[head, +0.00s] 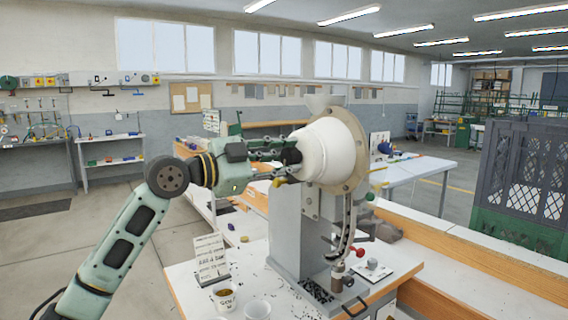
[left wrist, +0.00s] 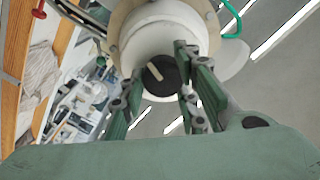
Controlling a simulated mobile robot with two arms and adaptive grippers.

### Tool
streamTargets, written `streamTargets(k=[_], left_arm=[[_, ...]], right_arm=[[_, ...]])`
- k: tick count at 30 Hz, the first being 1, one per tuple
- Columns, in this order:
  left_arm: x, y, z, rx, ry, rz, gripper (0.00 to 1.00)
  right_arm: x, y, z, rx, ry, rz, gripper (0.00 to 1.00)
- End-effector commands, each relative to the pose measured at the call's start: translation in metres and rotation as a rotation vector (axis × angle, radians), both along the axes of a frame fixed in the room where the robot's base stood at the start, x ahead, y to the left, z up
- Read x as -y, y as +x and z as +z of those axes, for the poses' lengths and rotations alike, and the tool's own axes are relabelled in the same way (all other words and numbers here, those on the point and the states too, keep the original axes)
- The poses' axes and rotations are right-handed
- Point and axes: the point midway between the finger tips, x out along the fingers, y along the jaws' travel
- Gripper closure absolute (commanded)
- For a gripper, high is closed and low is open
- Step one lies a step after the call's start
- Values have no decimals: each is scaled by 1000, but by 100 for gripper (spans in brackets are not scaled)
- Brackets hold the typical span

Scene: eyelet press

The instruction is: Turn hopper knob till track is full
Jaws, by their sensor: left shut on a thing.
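The eyelet press (head: 287,235) stands on the white bench with a white hopper drum (head: 328,148) at its top, backed by a tan round plate. My left gripper (head: 284,160) reaches in from the left and is shut on the black hopper knob (head: 291,157) at the drum's near end. In the left wrist view the knob (left wrist: 161,76), with a pale pointer bar, sits between the two fingers. The curved track (head: 347,230) runs down from the drum to the press head; how full it is is too small to tell. My right gripper is not in view.
Two cups (head: 224,297) and a standing printed card (head: 210,258) are left of the press. Small dark bits lie scattered on the bench. A red-knobbed lever (head: 359,252) and a dark handle (head: 355,307) stick out at the press front.

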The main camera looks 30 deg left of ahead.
Motion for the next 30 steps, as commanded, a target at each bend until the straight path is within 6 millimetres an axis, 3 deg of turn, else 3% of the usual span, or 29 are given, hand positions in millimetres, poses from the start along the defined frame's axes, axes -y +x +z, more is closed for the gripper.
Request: streamTargets(k=[1,15,30], left_arm=[[2,1,-8,-1,46,-6,97],[1,2,-10,151,418,-9,97],[0,3,-11,221,587,-9,97]], right_arm=[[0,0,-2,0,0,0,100],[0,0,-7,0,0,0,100],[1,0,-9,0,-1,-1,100]])
